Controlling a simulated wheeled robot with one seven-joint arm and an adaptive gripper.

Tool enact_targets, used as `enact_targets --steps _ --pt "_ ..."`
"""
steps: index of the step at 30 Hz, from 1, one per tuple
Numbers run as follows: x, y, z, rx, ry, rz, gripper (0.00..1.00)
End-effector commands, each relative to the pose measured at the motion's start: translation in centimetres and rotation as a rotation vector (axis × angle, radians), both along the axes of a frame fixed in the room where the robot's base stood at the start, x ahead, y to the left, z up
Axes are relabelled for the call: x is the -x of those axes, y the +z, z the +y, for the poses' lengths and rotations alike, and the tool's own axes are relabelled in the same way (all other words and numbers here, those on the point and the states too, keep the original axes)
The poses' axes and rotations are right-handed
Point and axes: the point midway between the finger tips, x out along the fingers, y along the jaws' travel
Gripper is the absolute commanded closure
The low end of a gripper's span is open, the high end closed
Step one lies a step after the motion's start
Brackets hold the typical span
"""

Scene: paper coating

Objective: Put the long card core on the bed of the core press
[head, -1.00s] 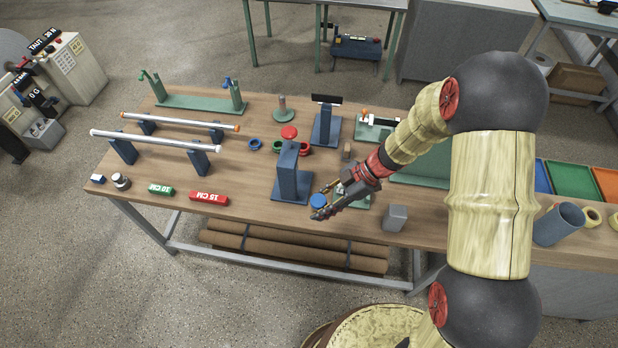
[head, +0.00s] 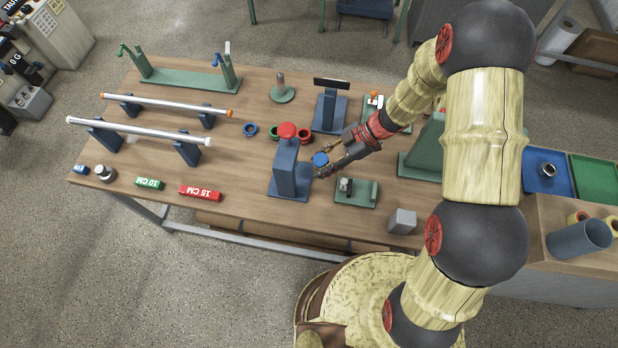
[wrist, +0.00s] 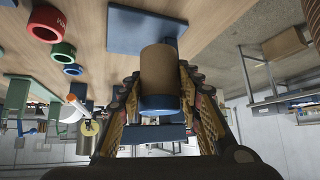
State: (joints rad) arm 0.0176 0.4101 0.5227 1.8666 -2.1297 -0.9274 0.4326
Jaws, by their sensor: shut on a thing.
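The long card core is a brown cylinder (wrist: 160,70) with a blue end (wrist: 160,106), held between the fingers of my gripper (wrist: 160,98). In the head view my gripper (head: 323,164) is shut on it, and only its round blue end (head: 320,158) shows clearly. The core press is a blue upright (head: 285,168) with a red knob (head: 287,131) on a blue base (head: 305,190). The core is upright, close to the right of the press upright. In the wrist view its far end overlaps a blue plate (wrist: 130,38); I cannot tell whether they touch.
A green fixture (head: 365,192) and a grey block (head: 402,221) stand to the right. Two rods on blue stands (head: 187,153) occupy the left.

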Motion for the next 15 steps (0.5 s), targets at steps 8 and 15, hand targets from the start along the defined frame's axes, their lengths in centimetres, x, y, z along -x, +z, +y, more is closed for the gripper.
enact_targets --steps 8,15 --pt "0.0 -6.4 0.0 0.000 -0.001 0.002 0.93" --pt "0.0 -7.9 0.1 -0.001 0.000 -0.001 0.93"
